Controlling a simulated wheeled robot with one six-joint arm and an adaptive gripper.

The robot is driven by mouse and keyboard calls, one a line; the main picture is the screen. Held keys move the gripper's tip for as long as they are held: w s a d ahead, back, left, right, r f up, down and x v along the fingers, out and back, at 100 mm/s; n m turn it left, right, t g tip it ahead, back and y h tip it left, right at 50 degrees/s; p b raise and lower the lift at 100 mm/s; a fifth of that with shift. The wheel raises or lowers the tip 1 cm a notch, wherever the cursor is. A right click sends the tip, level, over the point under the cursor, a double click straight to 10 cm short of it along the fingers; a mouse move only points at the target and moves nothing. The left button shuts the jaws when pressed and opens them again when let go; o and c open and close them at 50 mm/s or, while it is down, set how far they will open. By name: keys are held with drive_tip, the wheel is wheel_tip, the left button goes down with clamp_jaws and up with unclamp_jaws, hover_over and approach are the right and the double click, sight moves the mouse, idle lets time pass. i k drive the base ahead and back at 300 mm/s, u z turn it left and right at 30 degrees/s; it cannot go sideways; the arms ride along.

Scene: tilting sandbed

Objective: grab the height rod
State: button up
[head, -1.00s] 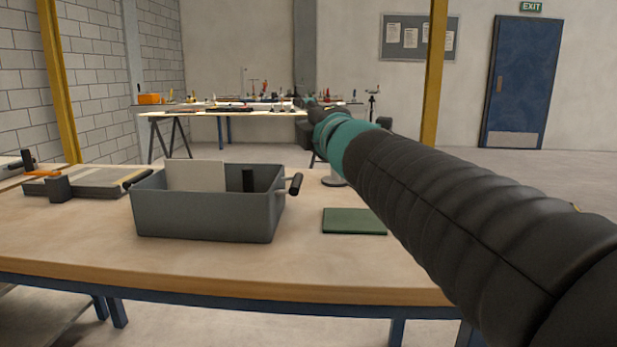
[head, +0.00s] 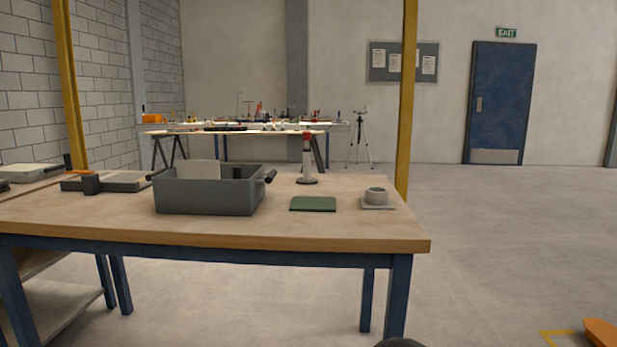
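A slim upright rod (head: 307,157) with a red top, a pale shaft and a round base stands near the back edge of the wooden table, right of the grey bin; it looks like the height rod. The grey bin (head: 205,196) holds a pale panel (head: 199,173) and a small dark block, and has a dark handle at its right end. My gripper is not in view. Only a dark rounded bit, probably of my arm, shows at the bottom edge.
A green mat (head: 313,204) lies on the table (head: 290,232) in front of the rod. A grey ring-shaped piece on a plate (head: 377,199) is to its right. Flat grey devices (head: 122,181) are at the left. A yellow post (head: 406,100) rises behind the table. Floor at right is mostly open.

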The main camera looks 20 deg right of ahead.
sight(307, 179)
drive_tip(key=u, duration=1.1)
drive_tip(key=i, duration=0.9)
drive_tip(key=z, duration=1.75)
